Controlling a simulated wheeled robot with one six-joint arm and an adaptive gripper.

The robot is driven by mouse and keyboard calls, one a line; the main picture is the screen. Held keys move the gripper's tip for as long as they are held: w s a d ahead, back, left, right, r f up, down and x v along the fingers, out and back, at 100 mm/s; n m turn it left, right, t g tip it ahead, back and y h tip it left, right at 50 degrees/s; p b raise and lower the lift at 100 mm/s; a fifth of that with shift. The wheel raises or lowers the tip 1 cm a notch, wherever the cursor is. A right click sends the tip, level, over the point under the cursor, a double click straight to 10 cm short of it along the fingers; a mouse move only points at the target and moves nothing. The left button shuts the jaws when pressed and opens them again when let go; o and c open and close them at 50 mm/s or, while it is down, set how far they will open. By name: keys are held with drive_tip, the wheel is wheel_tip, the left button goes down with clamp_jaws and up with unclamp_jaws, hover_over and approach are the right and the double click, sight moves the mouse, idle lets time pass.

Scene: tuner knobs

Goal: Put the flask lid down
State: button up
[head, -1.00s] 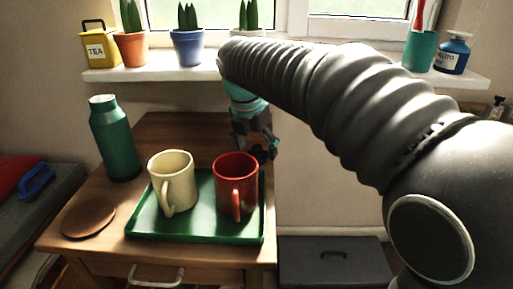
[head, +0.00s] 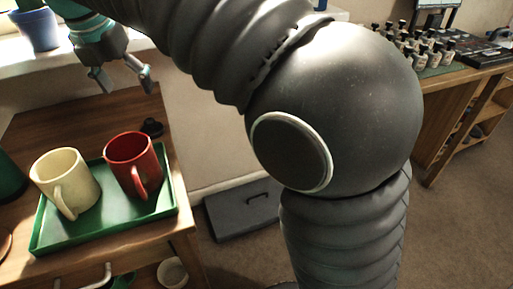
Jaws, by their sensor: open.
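A small black lid (head: 152,127) rests on the wooden side table (head: 75,112), just behind the back right corner of the green tray (head: 113,222). My gripper (head: 123,83) is open and empty above the back of the table, up and left of the lid and apart from it. A dark green flask (head: 9,180) is cut off by the left edge of the head view; its top is out of view.
A cream mug (head: 64,183) and a red mug (head: 131,160) stand on the tray. A blue pot (head: 36,30) stands on the windowsill. A grey box (head: 242,208) lies on the floor. A desk with several small bottles (head: 432,48) stands at the right.

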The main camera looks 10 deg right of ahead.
drive_tip(key=s+d+f+m+y, duration=0.1)
drive_tip(key=s+d+f+m, duration=0.15)
drive_tip(key=d+m, duration=0.65)
drive_tip(key=s+d+f+m, duration=0.1)
drive_tip(key=s+d+m, duration=0.2)
drive_tip(key=d+m, duration=0.6)
drive_tip(key=s+d+f+m+t, duration=0.2)
drive_tip(key=s+d+f+m, duration=1)
drive_tip(key=d+m, duration=0.2)
drive_tip(key=shift+s+d+f+m, duration=0.15)
drive_tip(key=shift+s+f+m, duration=0.2)
drive_tip(key=shift+m, duration=0.25)
drive_tip(key=shift+r+p, duration=0.55)
drive_tip(key=shift+c, duration=0.2)
